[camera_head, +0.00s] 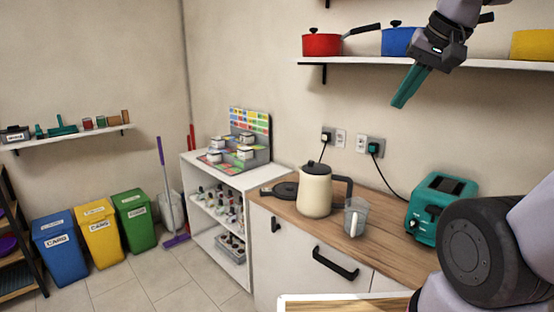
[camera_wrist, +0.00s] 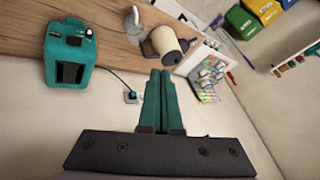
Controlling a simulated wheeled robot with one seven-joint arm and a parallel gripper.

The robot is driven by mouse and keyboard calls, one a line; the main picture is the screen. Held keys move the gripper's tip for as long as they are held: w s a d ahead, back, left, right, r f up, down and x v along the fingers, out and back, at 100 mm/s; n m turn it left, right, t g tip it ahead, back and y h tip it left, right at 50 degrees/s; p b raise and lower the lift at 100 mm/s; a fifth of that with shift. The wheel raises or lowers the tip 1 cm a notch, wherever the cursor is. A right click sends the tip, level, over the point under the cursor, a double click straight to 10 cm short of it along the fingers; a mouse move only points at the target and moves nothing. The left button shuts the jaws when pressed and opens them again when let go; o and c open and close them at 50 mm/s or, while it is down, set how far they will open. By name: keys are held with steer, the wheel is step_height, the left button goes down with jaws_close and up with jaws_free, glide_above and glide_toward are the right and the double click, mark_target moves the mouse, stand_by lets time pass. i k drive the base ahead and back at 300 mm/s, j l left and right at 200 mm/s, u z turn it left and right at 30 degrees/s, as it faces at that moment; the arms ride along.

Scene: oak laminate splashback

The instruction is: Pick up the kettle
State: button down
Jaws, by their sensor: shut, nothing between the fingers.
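The cream kettle (camera_head: 315,190) with a dark handle stands upright on the wooden counter (camera_head: 378,226), in the middle of the head view. It also shows in the wrist view (camera_wrist: 165,40), beyond my fingertips. My gripper (camera_head: 398,104), with green fingers, is shut and empty. It hangs in front of the wall shelf, above and to the right of the kettle, well apart from it. In the wrist view the fingers (camera_wrist: 160,74) lie together.
A clear jug (camera_head: 355,217) stands close to the kettle's right, and a dark round base (camera_head: 280,190) lies to its left. A teal toaster (camera_head: 440,205) is farther right. A shelf (camera_head: 430,63) bears red, blue and yellow pots. Cords run to wall sockets (camera_head: 370,146).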

mark_target(314, 195)
steer(key=j+z, duration=0.25)
steer(key=z, duration=0.25)
steer(key=j+z, duration=0.25)
steer(key=z, duration=0.25)
steer(key=j+z, duration=0.15)
steer(key=j, duration=0.3)
steer(key=k+j+z, duration=0.1)
steer(key=j, duration=0.35)
steer(key=k+j+z, duration=0.15)
steer(key=j, duration=0.3)
steer(key=k+j+z, duration=0.1)
steer(key=j, duration=0.3)
steer(key=k+j, duration=0.1)
steer(key=j, duration=0.15)
steer(key=k+j, duration=0.1)
steer(key=j, duration=0.2)
